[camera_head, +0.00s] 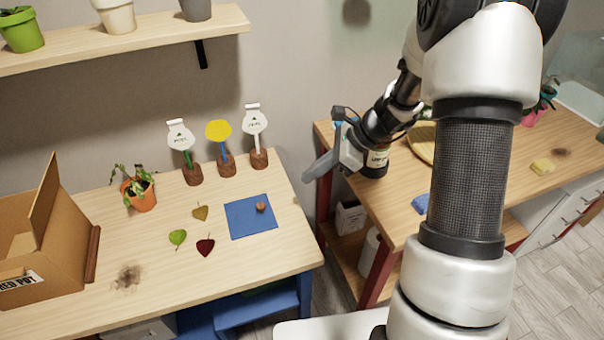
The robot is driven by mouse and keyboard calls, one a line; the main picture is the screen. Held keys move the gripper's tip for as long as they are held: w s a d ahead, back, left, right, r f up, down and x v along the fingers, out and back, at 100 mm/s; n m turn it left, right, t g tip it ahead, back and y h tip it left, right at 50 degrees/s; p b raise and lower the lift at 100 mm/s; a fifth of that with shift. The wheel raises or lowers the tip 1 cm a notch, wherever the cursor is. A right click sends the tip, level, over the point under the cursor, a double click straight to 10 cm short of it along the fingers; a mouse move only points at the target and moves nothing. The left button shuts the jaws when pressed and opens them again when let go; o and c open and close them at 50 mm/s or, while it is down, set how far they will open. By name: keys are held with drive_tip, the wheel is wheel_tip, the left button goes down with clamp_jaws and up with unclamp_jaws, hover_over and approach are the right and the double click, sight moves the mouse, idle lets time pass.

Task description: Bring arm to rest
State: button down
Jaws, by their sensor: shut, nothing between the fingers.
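My gripper (322,172) is at the centre right of the head view, at the end of my arm. Its fingers are together and empty. They point down and left, over the gap between the left table (245,270) and the right table (535,192). A dark jar (376,163) with a label stands on the right table, partly hidden behind the gripper and wrist. I cannot tell whether the gripper touches it. My upper arm links rise in front and hide part of the right table.
The left table holds a cardboard box (40,255), a drooping potted plant (140,193), several leaves and a blue mat (249,222) with a small brown object (262,207). Three plant markers (219,135) stand at its back. A shelf (150,34) with pots hangs above.

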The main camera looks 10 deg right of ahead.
drive_tip(key=shift+p+v, duration=0.75)
drive_tip(key=shift+v, duration=1.1)
drive_tip(key=s+d+r+n+t+h+p, duration=0.2)
drive_tip(key=s+r+n+h+p, duration=0.4)
drive_tip(key=s+r+n, duration=1.5)
wheel_tip(320, 180, up, 5)
drive_tip(key=shift+s+r+t+h, duration=0.1)
drive_tip(key=shift+s+t+h, duration=0.7)
drive_tip(key=shift+h, duration=0.1)
